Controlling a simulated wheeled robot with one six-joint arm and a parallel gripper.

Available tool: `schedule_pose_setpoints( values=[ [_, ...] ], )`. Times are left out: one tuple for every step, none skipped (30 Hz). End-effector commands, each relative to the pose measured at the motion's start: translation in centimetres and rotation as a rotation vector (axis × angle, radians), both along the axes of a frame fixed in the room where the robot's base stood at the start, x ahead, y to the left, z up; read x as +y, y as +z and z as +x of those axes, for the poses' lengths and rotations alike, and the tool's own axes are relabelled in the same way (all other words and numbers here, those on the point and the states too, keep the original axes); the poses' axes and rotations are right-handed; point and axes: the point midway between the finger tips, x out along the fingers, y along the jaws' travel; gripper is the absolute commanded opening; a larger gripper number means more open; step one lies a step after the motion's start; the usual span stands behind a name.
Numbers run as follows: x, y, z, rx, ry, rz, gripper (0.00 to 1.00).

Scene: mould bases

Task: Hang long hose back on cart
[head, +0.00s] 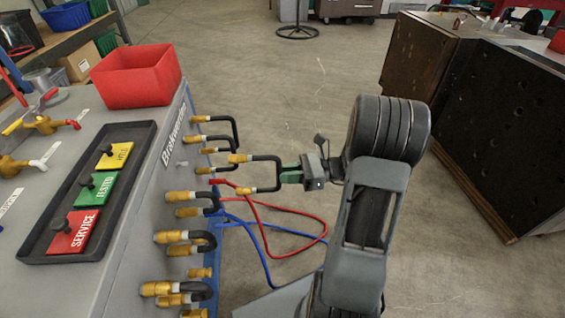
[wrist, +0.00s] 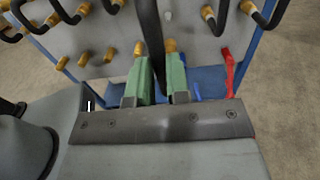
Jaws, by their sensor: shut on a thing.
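My gripper (head: 291,176) has green fingers and is shut on the bend of a black U-shaped hose (head: 279,172) with brass ends. The hose ends point left toward the side panel of the grey cart (head: 140,225). They appear apart from the panel, but the exact gap is unclear. Several similar black hoses (head: 216,234) hang on the panel on brass fittings. In the wrist view the held hose (wrist: 150,35) runs between the green fingers (wrist: 161,78), and its brass ends are hard to make out. Several bare brass fittings (wrist: 84,58) show on the panel there.
A red bin (head: 138,76) and a dark tray (head: 60,215) with yellow, green and red tags sit on the cart top. Red hose (head: 300,215) and blue hose (head: 262,245) loop below the panel. Large dark mould bases (head: 495,135) stand at right.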

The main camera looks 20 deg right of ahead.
Motion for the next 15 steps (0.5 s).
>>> schedule_pose_setpoints(
  values=[
    [0.1, 0.0, 0.0, -0.007, 0.000, -0.001, 0.00],
    [0.2, 0.0, 0.1, -0.010, -0.001, -0.002, 0.00],
    [0.3, 0.0, 0.1, -0.011, -0.002, -0.003, 0.00],
    [0.5, 0.0, 0.2, -0.012, -0.003, -0.004, 0.00],
    [0.6, -0.1, 0.2, -0.012, -0.003, -0.004, 0.00],
    [0.9, -0.1, 0.3, -0.013, -0.005, -0.003, 0.00],
    [1.1, -0.1, 0.4, -0.013, -0.006, -0.003, 0.00],
    [1.3, -0.1, 0.5, -0.012, -0.007, -0.003, 0.00],
    [1.7, -0.2, 0.6, -0.011, -0.007, -0.002, 0.00],
    [2.0, -0.2, 0.7, -0.011, -0.007, -0.003, 0.00],
    [2.3, -0.2, 0.8, -0.011, -0.008, -0.003, 0.00],
    [2.7, -0.2, 0.9, -0.011, -0.008, -0.003, 0.00],
    [3.0, -0.2, 1.0, -0.011, -0.007, -0.003, 0.00],
    [3.3, -0.2, 1.1, -0.011, -0.007, -0.002, 0.00],
    [3.7, -0.1, 1.2, -0.011, -0.008, -0.002, 0.00]
  ],
)
